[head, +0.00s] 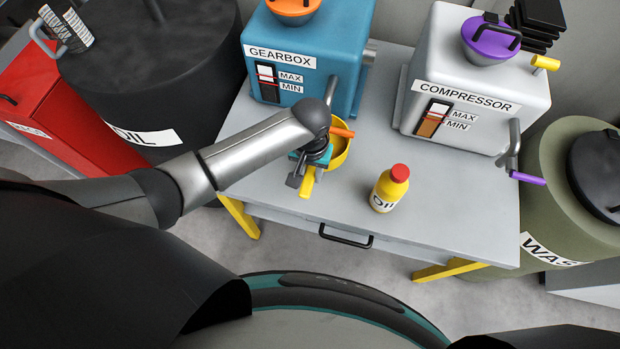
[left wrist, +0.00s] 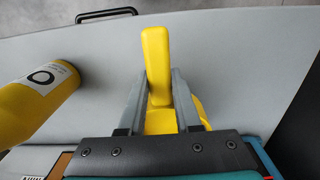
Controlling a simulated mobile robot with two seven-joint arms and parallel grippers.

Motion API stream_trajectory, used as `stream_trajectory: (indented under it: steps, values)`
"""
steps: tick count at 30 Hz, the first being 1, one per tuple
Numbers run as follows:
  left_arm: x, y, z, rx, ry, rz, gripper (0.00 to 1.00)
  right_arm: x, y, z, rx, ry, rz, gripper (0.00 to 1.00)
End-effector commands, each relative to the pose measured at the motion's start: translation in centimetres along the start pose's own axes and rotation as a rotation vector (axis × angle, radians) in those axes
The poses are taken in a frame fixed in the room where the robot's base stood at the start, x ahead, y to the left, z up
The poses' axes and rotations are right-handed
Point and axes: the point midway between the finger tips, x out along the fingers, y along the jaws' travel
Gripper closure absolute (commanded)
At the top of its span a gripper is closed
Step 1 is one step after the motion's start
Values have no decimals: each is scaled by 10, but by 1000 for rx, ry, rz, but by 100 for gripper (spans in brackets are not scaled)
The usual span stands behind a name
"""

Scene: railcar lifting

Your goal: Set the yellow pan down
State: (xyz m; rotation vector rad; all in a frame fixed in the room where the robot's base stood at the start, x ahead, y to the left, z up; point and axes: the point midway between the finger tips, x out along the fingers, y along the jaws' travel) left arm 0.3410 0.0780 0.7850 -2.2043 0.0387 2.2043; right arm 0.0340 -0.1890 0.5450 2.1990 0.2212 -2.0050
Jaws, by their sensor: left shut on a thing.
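The yellow pan (head: 341,152) is at the table, in front of the blue gearbox (head: 305,55), partly hidden behind my left arm. My left gripper (head: 306,172) is shut on the pan's yellow handle (head: 307,184). In the left wrist view the handle (left wrist: 157,60) stands between the two grey fingers, with the pan's body mostly hidden below the gripper. I cannot tell whether the pan touches the table top. An orange part (head: 342,132) shows at the pan's far side, below the gearbox's pipe. My right gripper is not in view.
A yellow oil bottle (head: 389,190) with a red cap stands right of the pan on the grey table (head: 440,205). The white compressor (head: 470,75) stands at the back right. A black oil drum (head: 150,70) and a waste drum (head: 565,160) flank the table. The front right of the table is clear.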

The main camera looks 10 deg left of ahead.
Motion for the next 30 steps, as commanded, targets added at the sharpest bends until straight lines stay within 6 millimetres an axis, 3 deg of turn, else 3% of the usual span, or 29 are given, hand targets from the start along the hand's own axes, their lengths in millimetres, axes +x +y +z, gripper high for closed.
stream_trajectory:
  steps: [3,6,19,20,27,30]
  values:
    - [24,0,1,0,-1,-2,100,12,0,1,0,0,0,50]
    - [34,0,1,1,1,-1,100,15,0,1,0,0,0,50]
    - [39,0,1,0,2,0,100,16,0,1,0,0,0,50]
    - [38,0,1,1,2,-1,65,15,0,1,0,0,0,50]
    - [38,-1,1,1,1,-1,38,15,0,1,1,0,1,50]
    - [38,-1,1,0,1,-1,38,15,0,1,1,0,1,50]
